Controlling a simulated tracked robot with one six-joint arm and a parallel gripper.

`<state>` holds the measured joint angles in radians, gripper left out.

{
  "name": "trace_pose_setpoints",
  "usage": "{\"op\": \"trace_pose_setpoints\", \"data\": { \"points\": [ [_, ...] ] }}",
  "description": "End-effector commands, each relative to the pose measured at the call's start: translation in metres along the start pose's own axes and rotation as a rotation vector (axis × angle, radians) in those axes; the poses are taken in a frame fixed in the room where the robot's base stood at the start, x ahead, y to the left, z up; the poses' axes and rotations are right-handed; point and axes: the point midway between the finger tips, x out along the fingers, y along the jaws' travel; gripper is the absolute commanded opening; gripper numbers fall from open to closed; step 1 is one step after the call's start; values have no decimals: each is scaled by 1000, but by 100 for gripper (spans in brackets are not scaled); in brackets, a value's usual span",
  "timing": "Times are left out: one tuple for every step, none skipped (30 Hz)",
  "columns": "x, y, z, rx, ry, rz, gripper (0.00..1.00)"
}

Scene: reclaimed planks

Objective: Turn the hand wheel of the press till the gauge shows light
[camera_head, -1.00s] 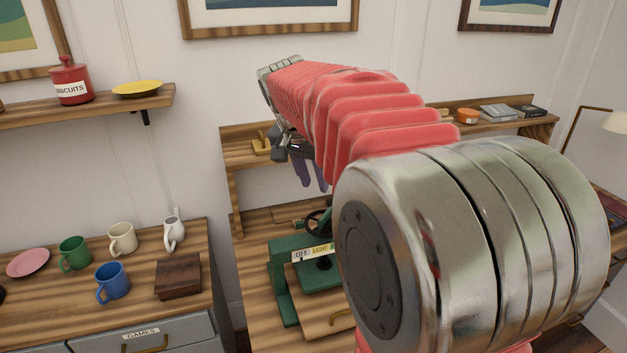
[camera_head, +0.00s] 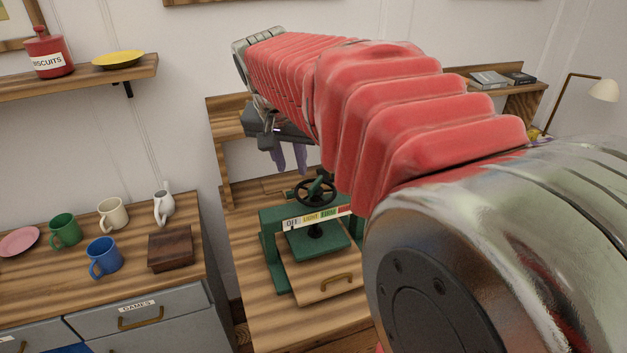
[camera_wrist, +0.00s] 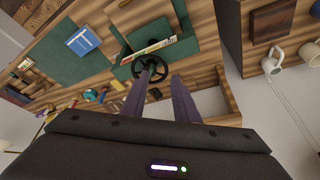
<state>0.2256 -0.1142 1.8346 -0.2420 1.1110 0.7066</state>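The green press (camera_head: 318,240) stands on the wooden bench, with its black hand wheel (camera_head: 315,188) on top. The gauge strip (camera_head: 312,217) on its front reads OFF, LIGHT, FIRM and a red part at the right, partly behind my arm. I cannot make out where the gauge points. My gripper (camera_head: 290,160) is above and behind the press, its purple fingers hanging down, apart from the wheel. In the wrist view the hand wheel (camera_wrist: 150,68) shows just beyond the fingertips of my open gripper (camera_wrist: 157,82), with nothing between the fingers.
A shelf with a biscuit jar (camera_head: 46,55) hangs above. A blue book (camera_wrist: 83,40) shows in the wrist view.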

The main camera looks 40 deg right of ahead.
Motion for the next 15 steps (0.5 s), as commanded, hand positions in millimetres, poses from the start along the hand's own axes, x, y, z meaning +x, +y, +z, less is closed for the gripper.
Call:
{"op": "trace_pose_setpoints", "data": {
  "points": [
    [-6,0,15,-44,2,-23,27],
    [-9,-1,24,-71,3,-35,27],
    [-12,0,35,-107,3,-51,27],
    [-14,0,43,-132,4,-63,27],
    [-16,0,51,-160,5,-76,27],
    [-18,0,62,-196,7,-92,27],
    [-19,0,71,-222,8,-104,27],
    [-21,1,79,-247,9,-116,27],
    [-22,2,90,-283,13,-132,27],
    [-23,2,98,-309,15,-144,27],
    [-24,3,107,-336,17,-156,27],
    [-25,5,118,-370,21,-171,27],
    [-26,6,126,-397,24,-183,27],
    [-26,6,134,-422,28,-195,27],
    [-26,8,145,-455,32,-211,27]
  ]
}}
